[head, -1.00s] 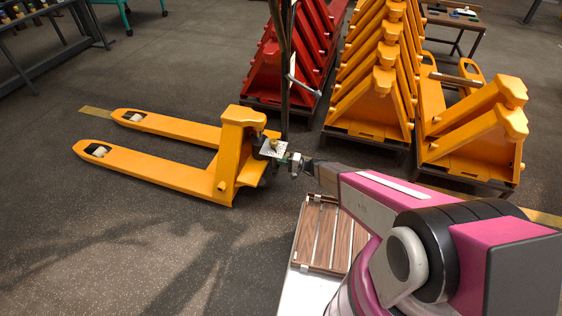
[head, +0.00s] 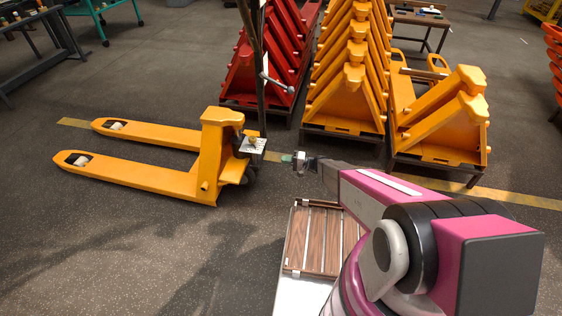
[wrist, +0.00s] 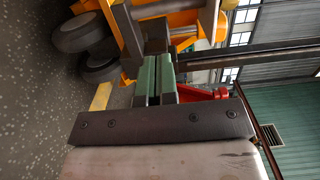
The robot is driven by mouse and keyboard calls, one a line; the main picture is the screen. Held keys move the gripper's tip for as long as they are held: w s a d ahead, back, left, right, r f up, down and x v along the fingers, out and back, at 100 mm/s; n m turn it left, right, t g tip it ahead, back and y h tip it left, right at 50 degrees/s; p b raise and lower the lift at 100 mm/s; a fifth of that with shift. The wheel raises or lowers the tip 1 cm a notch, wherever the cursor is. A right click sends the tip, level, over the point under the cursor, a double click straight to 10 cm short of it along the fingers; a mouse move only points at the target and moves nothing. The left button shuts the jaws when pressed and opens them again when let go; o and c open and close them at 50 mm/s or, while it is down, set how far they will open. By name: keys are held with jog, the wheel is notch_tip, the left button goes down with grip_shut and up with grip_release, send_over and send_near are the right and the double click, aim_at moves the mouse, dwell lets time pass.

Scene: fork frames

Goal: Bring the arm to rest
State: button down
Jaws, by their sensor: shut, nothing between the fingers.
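My gripper (head: 289,159) is at the end of my pink and grey arm, which reaches forward from the lower right of the head view. In the wrist view its two green-padded fingers (wrist: 156,80) are together with nothing between them. A yellow pallet jack (head: 210,160) stands just left of my gripper, its forks pointing left. In the head view there is a gap of floor between my gripper and the jack. The wrist view shows the jack's dark wheels (wrist: 85,45) beyond the fingers.
Red frames (head: 262,75) and yellow frames (head: 345,95) stand on low bases behind my gripper. A deck with wooden slats (head: 312,240) lies below my arm. A dark handle post (head: 256,60) rises from the jack. Open floor (head: 110,240) lies at the left front.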

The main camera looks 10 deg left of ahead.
jog(key=s+d+r+h, duration=0.5)
jog(key=d+r, duration=0.3)
jog(key=d, duration=0.3)
jog(key=s+d+r+h, duration=0.5)
jog(key=d+r+h, duration=0.2)
jog(key=d, duration=0.4)
jog(key=s+d+r+h, duration=0.5)
jog(key=d+r+h, duration=0.1)
jog(key=d+r, duration=0.4)
jog(key=shift+s+d, duration=0.3)
jog(key=shift+d, duration=0.25)
jog(key=shift+a, duration=0.1)
